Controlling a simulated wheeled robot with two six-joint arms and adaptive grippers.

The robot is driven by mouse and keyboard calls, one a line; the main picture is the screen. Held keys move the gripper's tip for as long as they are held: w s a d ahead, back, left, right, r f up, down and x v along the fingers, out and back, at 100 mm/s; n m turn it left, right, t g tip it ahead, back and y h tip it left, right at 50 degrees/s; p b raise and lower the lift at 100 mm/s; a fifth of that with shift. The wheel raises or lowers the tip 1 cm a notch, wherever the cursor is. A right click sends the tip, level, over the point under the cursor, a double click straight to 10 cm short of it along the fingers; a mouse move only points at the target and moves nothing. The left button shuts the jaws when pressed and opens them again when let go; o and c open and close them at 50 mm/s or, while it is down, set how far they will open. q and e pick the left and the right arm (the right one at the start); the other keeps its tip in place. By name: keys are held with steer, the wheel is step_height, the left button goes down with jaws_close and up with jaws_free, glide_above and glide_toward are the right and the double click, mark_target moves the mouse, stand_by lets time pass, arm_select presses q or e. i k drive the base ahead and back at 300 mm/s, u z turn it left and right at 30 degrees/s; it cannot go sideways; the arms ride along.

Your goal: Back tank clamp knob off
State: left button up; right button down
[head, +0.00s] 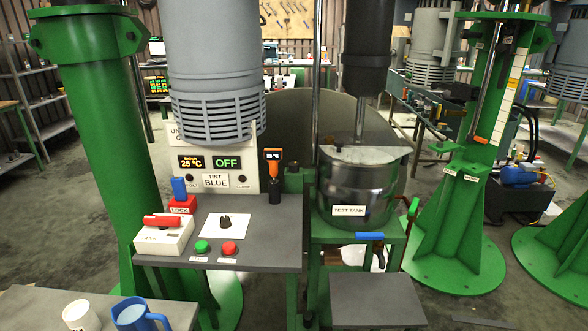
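A steel test tank (337,190) labelled "TEST TANK" stands on a green stand (323,232) right of centre. A dark shaft (361,120) comes down at its lid from a black cylinder above. A blue handle (370,236) lies at the stand's front edge below the tank. A small green and red lever-like part (412,210) is at the tank's right side. I cannot tell which visible part, if any, is the clamp knob; the back of the tank is hidden. Neither of my grippers is in view.
A grey control shelf (270,218) left of the tank holds a black dial, green and red buttons, a red-handled box (163,235) and a lock. A grey step (376,295) is below the tank. A blue mug (135,316) and white cup (80,315) stand on the front-left table.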

mark_target(293, 165)
steer(key=u, duration=0.15)
steer(key=k, duration=0.3)
steer(key=z, duration=0.8)
steer(key=i, duration=1.15)
steer(key=u, duration=0.05)
